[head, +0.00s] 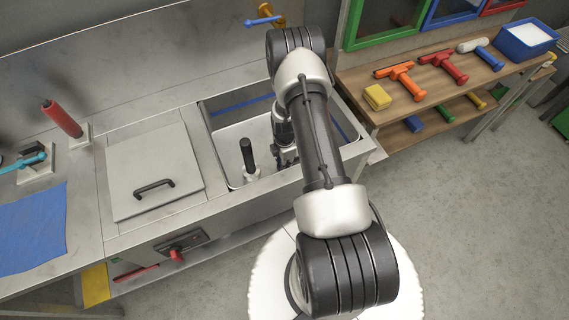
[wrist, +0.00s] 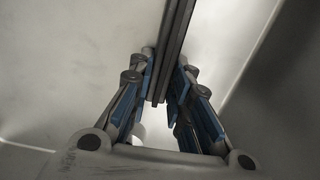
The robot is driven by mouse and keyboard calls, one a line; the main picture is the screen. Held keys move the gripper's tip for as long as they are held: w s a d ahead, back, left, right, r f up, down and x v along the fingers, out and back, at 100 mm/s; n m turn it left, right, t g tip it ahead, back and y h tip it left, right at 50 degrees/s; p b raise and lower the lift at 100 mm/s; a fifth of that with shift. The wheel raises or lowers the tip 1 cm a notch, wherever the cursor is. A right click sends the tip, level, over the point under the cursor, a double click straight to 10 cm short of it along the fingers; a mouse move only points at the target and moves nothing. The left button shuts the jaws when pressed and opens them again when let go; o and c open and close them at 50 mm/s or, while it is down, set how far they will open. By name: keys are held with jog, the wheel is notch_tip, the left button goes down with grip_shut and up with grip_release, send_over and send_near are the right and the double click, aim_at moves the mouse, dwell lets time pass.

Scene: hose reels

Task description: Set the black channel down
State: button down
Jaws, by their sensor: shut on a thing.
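The black channel (wrist: 174,45) is a long, dark, narrow bar. In the wrist view it runs from between my fingers up to the top edge of the picture. My gripper (wrist: 163,92) has its blue-padded fingers on both sides of the channel and is shut on it. Pale walls of a basin surround it there. In the head view my gripper (head: 287,156) is down inside the open sink basin (head: 228,136), partly hidden by my arm. I cannot make out the channel in that view.
A closed lid (head: 154,172) with a black handle lies left of the basin. A wooden shelf (head: 440,80) at the right holds squeegees, a yellow sponge (head: 377,97) and a blue tub (head: 524,40).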

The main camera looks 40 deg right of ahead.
jog(key=shift+f, duration=0.15)
jog(key=c, duration=1.5)
grip_release()
jog(key=shift+r, duration=0.2)
